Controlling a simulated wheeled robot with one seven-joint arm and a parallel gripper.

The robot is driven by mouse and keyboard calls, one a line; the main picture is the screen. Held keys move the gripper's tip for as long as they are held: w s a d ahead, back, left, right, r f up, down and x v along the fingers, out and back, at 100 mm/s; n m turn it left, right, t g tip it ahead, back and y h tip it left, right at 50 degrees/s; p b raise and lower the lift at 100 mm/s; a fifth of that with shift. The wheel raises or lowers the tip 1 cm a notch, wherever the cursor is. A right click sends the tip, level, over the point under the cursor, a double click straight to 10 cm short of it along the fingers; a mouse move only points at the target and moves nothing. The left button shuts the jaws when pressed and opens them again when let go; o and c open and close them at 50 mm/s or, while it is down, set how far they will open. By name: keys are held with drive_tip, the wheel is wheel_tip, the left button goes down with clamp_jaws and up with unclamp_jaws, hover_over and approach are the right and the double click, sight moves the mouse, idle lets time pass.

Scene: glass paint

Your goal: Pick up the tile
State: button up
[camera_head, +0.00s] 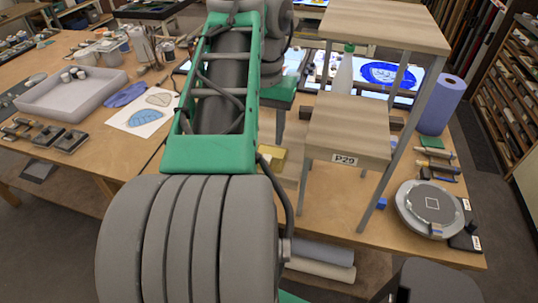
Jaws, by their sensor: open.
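I cannot tell for sure which thing is the tile. My arm runs up the middle of the picture and hides part of the table. My gripper does not show.
A two-level wooden stand labelled P29 (345,160) rises beside my arm. A blue roll (440,104), a clear bottle (343,72) and lit blue panels stand near it. A grey tray (72,100) and blue drawings (143,118) lie left. Racks line the right.

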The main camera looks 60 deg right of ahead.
sight(267, 157)
drive_tip(key=f+b, duration=0.2)
drive_tip(key=f, duration=0.1)
drive_tip(key=f+b, duration=0.2)
drive_tip(key=f, duration=0.1)
drive_tip(key=shift+s+a+f+b, duration=0.15)
drive_tip(key=shift+s+f+b, duration=0.05)
drive_tip(key=shift+f+b, duration=0.1)
drive_tip(key=shift+r, duration=0.1)
drive_tip(key=shift+c, duration=0.5)
clamp_jaws()
